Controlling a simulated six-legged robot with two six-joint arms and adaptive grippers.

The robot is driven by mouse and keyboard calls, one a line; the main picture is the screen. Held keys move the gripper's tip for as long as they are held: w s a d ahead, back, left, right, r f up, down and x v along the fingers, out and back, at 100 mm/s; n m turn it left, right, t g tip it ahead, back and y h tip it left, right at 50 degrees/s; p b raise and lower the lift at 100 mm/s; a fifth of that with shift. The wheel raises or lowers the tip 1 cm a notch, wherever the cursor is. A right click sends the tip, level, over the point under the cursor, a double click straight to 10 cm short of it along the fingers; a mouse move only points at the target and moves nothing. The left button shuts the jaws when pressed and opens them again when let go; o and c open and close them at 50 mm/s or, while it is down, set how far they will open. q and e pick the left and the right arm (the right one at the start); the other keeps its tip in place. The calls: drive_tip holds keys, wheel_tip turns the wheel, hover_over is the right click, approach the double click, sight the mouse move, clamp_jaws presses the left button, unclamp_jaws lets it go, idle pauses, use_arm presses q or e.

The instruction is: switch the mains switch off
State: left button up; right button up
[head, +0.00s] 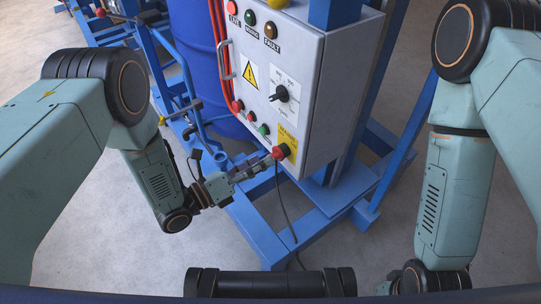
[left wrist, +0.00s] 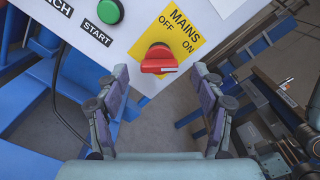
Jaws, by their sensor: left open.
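The mains switch is a red rotary handle (left wrist: 158,60) on a yellow plate (left wrist: 189,28) marked MAINS, OFF and ON. Its bar lies level in the left wrist view, with a white mark at its right end, on the ON side. In the head view the red switch (head: 281,151) is at the lower corner of the grey control box (head: 312,95). My left gripper (head: 262,163) is open in front of it. In the left wrist view its fingers (left wrist: 160,73) stand apart on either side of the handle, with no contact visible. My right gripper is mostly hidden at the bottom edge.
A green START button (left wrist: 110,11) is beside the plate. A black selector knob (head: 281,93), warning sign (head: 250,75) and lamps are higher on the box. A blue frame (head: 262,235) stands below, with a hanging dark cable (head: 284,215). A blue drum (head: 195,50) is behind.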

sight(274, 156)
use_arm(q)
drive_tip(key=shift+b+x, duration=0.45)
drive_tip(key=shift+x, duration=1.65)
drive_tip(key=shift+c, duration=0.2)
drive_tip(key=c, duration=1.1)
